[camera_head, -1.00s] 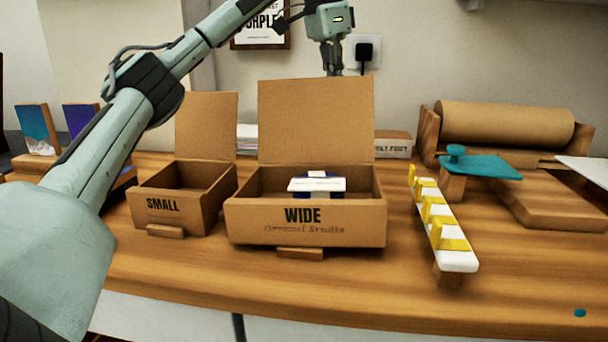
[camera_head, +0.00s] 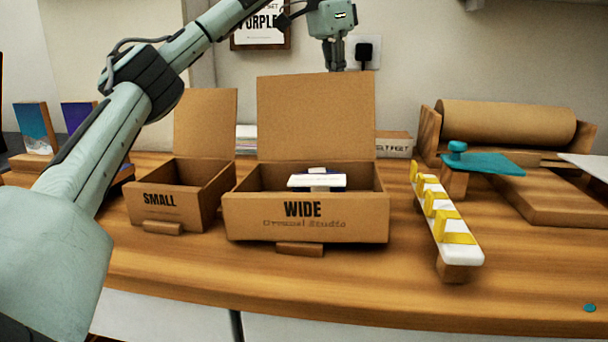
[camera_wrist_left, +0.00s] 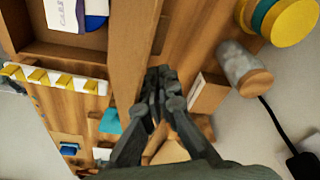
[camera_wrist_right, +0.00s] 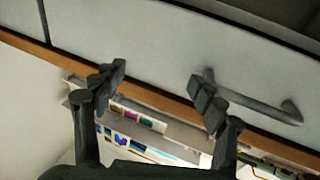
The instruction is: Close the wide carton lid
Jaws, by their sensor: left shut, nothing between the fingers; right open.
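The wide carton (camera_head: 250,218) stands on the bench, its front marked WIDE. Its lid (camera_head: 316,118) stands open, upright along the back edge. A white and dark blue item (camera_head: 317,181) lies inside; it also shows in the left wrist view (camera_wrist_left: 70,14). My left gripper (camera_head: 333,66) is behind and above the lid, pointing down, its tips at the lid's top edge or hidden by it. In the left wrist view its fingers (camera_wrist_left: 160,88) are together and empty, close beside the cardboard. My right gripper (camera_wrist_right: 158,82) is open and empty, in front of a pale cabinet front with a handle.
An open small carton (camera_head: 172,190) stands left of the wide one. A white rail with yellow clips (camera_head: 445,222) is to the right, with a teal plate (camera_head: 485,165) and a paper roll (camera_head: 508,123) behind. The bench front (camera_head: 350,285) is clear.

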